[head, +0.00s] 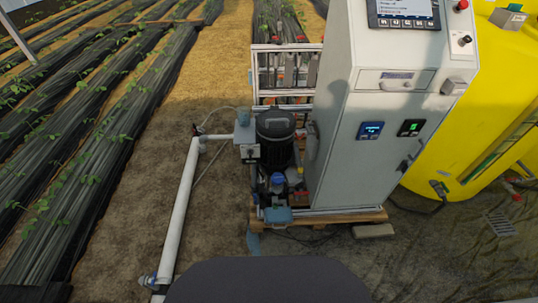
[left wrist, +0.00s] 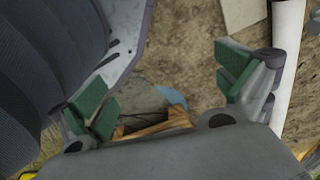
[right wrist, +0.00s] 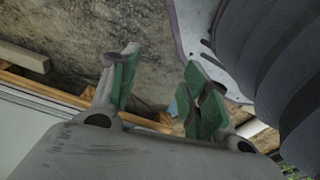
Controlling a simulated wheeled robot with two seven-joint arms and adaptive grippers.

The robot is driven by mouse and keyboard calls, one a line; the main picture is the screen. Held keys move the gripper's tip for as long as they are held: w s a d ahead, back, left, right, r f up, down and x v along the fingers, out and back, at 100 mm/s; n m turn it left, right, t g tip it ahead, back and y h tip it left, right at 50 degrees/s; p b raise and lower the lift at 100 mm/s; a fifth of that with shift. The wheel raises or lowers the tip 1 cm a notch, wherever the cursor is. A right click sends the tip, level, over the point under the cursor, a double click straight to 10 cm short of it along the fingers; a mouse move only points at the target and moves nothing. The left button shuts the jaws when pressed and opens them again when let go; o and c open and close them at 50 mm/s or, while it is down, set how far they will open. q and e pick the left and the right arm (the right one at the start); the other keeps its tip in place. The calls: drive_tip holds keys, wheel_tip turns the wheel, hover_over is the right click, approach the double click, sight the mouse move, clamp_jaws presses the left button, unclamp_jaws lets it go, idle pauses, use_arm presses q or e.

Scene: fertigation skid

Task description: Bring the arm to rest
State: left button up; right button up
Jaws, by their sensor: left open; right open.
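My left gripper (left wrist: 165,95) shows in the left wrist view, its two green-padded fingers spread wide with nothing between them. Bare soil and a bit of wooden pallet lie beyond it. My right gripper (right wrist: 160,95) shows in the right wrist view, its green-padded fingers apart and empty, with soil and pallet boards beyond. Neither gripper nor arm shows in the head view. A dark rounded shape at the bottom of the head view looks like part of my own body.
The grey control cabinet (head: 385,130) and black-topped pump (head: 275,135) stand on a wooden pallet (head: 335,217). A white pipe (head: 182,205) runs along the left. A yellow tank (head: 485,100) stands at the right. Crop rows (head: 80,110) lie beyond; soil between pipe and skid is mostly open.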

use_arm(q)
drive_tip(key=s+a+r+p, duration=0.1)
drive_tip(key=s+a+p, duration=0.1)
drive_tip(key=s+p, duration=0.5)
drive_tip(key=s+a+r+p, duration=0.2)
drive_tip(key=s+p, duration=0.4)
drive_tip(key=s, duration=0.1)
drive_tip(key=shift+s+a+r+g+p, duration=0.2)
drive_tip(key=shift+s+a+g+p, duration=0.1)
drive_tip(key=shift+s+a+p, duration=0.1)
use_arm(e)
drive_tip(key=s+d+r, duration=0.1)
drive_tip(key=s+d, duration=0.1)
drive_tip(key=s, duration=0.5)
drive_tip(key=s+d+r, duration=0.2)
drive_tip(key=s, duration=0.5)
drive_tip(key=shift+s+d+r+g, duration=0.2)
drive_tip(key=shift+s+d+g, duration=0.1)
drive_tip(key=shift+s+d, duration=0.1)
use_arm(q)
drive_tip(key=shift+a, duration=0.1)
use_arm(e)
drive_tip(key=shift+d, duration=0.1)
